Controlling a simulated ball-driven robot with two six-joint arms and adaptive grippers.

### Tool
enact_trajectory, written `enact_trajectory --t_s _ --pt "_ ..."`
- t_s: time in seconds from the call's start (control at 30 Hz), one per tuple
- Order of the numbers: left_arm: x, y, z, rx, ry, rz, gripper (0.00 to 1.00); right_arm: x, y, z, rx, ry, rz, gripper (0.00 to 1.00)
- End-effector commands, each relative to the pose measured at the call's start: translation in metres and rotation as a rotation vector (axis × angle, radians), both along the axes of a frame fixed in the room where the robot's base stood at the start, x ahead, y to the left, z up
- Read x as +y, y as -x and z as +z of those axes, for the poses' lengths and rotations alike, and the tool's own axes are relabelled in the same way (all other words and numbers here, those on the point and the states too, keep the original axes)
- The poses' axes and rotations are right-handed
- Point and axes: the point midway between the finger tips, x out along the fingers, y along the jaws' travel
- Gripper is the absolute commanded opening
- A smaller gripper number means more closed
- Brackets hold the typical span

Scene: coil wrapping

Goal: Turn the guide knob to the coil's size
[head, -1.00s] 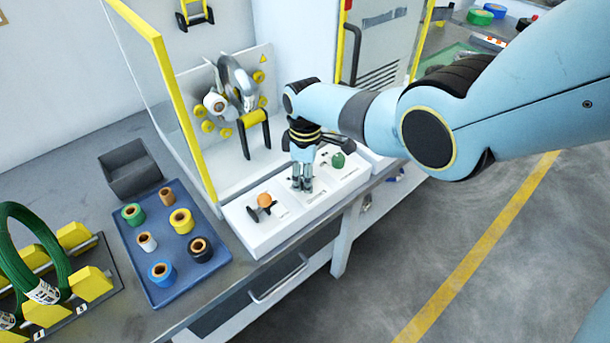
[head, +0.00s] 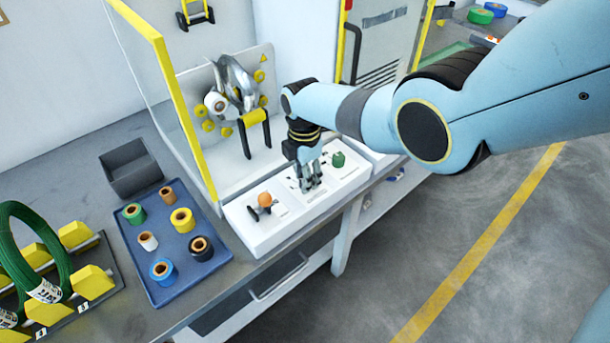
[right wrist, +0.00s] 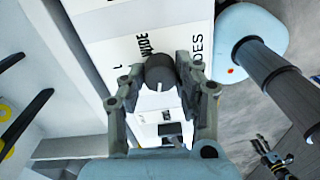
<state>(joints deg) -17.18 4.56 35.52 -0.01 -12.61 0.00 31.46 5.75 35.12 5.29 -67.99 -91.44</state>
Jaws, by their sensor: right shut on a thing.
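My right gripper (head: 311,184) points down at the white control panel (head: 238,228) at the front of the wrapping machine. In the right wrist view its fingers (right wrist: 161,88) are shut on a dark round guide knob (right wrist: 160,70) with a white pointer line. The word beside the knob is partly covered. In the head view the fingers hide the knob. A green coil (head: 35,255) stands in a rack with yellow blocks at the left. My left gripper is not in view.
An orange-topped control (head: 265,199) and a green button (head: 338,159) flank the gripper on the panel. A silver wrapping ring (head: 233,82) stands behind. A blue tray (head: 185,276) of tape rolls, a grey bin (head: 128,167) and a yellow-edged clear guard (head: 183,105) are to the left.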

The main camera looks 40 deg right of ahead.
Motion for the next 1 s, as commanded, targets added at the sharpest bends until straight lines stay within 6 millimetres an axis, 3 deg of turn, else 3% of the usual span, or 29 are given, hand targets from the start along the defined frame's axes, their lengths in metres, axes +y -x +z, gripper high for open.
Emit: enact_trajectory --t_s 0.57,0.6,0.7,0.8,1.0 --pt "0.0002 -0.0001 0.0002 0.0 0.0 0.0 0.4 0.0005 -0.0001 0.0 0.0 -0.001 0.038 0.0" --pt "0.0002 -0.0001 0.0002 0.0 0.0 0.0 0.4 0.0005 -0.0001 0.0 0.0 -0.001 0.037 0.33" --pt "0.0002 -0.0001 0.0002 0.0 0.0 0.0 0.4 0.0004 -0.0001 0.0 0.0 -0.001 0.037 0.46" --pt "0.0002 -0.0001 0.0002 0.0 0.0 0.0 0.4 0.0003 0.0 0.0 0.0 -0.001 0.037 0.55" --pt "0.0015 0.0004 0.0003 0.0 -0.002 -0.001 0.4 0.0002 0.0 0.0001 0.0 0.0 0.037 0.55"
